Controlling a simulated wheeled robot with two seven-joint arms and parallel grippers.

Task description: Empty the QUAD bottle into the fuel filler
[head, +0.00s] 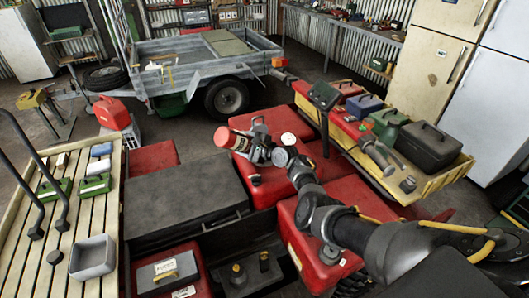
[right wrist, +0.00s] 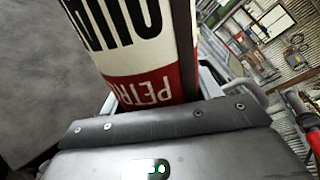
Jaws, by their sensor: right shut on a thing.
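My right gripper (head: 262,153) reaches in from the lower right and is shut on the QUAD bottle (head: 232,139). The bottle lies tilted towards horizontal above the red quad body (head: 285,185), its red end pointing left. In the right wrist view the bottle (right wrist: 130,45) rises from between the jaws (right wrist: 165,120), with a white label, large black letters and a red band reading "PETR". I cannot make out the fuel filler for certain; the arm and bottle cover part of the red bodywork. No liquid is visible. My left gripper is not in view.
A black seat (head: 185,200) lies left of the bottle. A slatted rack (head: 95,260) holds green boxes and a grey tray (head: 92,257). On the right, a yellow-sided rack (head: 425,185) carries cans and a dark case (head: 428,147). A trailer (head: 195,75) stands behind.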

